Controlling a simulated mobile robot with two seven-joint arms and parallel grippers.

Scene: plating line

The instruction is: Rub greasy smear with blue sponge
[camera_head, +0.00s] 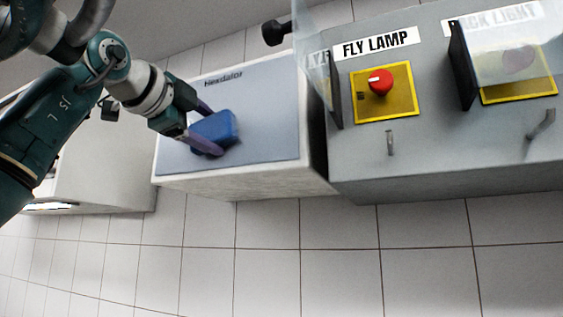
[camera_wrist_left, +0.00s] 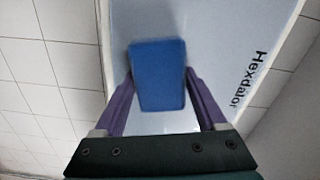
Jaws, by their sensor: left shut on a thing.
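The blue sponge (camera_head: 214,129) is at the grey-blue panel (camera_head: 270,125) marked "Hexdalor", on the white block left of the control box. My left gripper (camera_head: 208,127) is shut on the sponge, with a purple finger on either side of it. In the left wrist view the sponge (camera_wrist_left: 158,75) sits between the fingertips, in front of the panel (camera_wrist_left: 215,30). I cannot tell whether the sponge touches the panel. No greasy smear can be made out; the sponge and gripper hide part of the panel. My right gripper is not in view.
A grey control box (camera_head: 430,140) stands to the right, with a red button (camera_head: 380,81) on a yellow plate (camera_head: 402,104) under a "FLY LAMP" label (camera_head: 375,43). Clear covers and small levers stick out from it. White tiles lie along the bottom of the head view.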

